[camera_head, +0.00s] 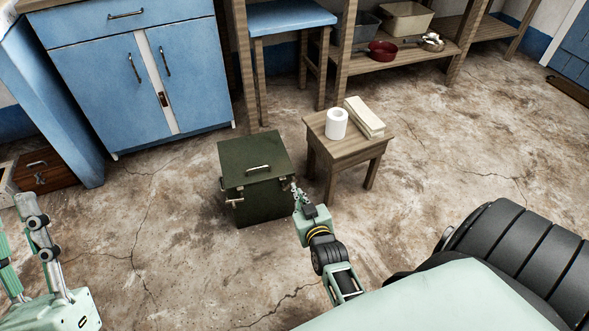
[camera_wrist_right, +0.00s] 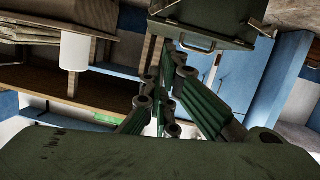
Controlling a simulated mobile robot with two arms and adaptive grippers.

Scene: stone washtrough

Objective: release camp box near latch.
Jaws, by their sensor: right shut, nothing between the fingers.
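The camp box (camera_head: 262,203) is a dark green, lidded box on the floor, with a handle on its shut lid. A small light metal latch (camera_head: 233,200) shows on its left part, sticking out from the side. My right gripper (camera_head: 295,188) is at the box's right front edge; its tips hide whatever fitting is there, and I cannot tell if they touch it. In the right wrist view, its fingers (camera_wrist_right: 160,80) are together and empty, and the box (camera_wrist_right: 205,22) is at the top. My left gripper (camera_head: 20,222) is at the far left, fingers apart, empty.
A small wooden stool (camera_head: 345,150) with a white roll (camera_head: 336,124) and a pale stack (camera_head: 365,117) stands close to the box's right. A blue cabinet (camera_head: 135,80) and a blue-topped table (camera_head: 288,17) are behind. The floor left of the box is clear.

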